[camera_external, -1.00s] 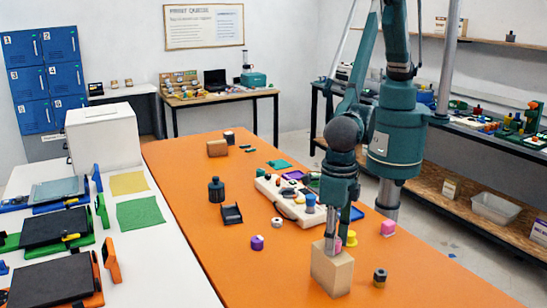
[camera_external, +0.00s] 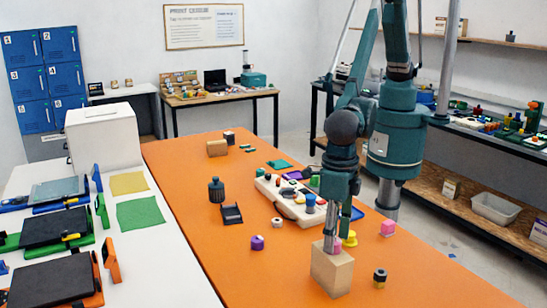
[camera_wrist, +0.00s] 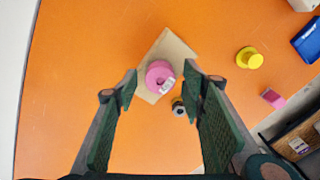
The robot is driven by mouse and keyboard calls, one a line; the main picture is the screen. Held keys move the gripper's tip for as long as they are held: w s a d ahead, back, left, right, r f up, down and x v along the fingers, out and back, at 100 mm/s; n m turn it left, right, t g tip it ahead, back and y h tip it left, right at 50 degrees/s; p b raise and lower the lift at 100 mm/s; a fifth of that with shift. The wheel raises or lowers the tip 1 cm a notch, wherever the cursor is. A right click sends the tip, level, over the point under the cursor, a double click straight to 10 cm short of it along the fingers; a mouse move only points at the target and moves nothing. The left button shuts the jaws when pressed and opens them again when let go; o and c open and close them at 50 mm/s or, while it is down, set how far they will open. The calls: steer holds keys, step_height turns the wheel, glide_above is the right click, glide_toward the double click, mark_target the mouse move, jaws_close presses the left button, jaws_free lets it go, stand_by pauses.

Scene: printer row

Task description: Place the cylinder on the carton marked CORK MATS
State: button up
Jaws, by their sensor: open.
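A pink cylinder (camera_wrist: 157,70) with a pale patch stands upright on that top. In the external view the cylinder is mostly hidden by my fingers. My gripper (camera_external: 330,242) is just above the carton. In the wrist view my gripper (camera_wrist: 161,80) is open, its fingers on either side of the cylinder with clear gaps, apparently not touching it.
A dark-and-tan cylinder (camera_external: 380,279) stands close right of the carton. A yellow knobbed piece (camera_external: 350,239) and a pink block (camera_external: 387,228) are behind it, a purple piece (camera_external: 257,242) to its left. A white panel (camera_external: 285,203) lies farther back.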

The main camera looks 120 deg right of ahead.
step_height(320, 180, up, 11)
steer(key=b, duration=0.1)
steer(key=shift+f+b, duration=0.2)
steer(key=shift+b, duration=0.2)
stand_by(0.6)
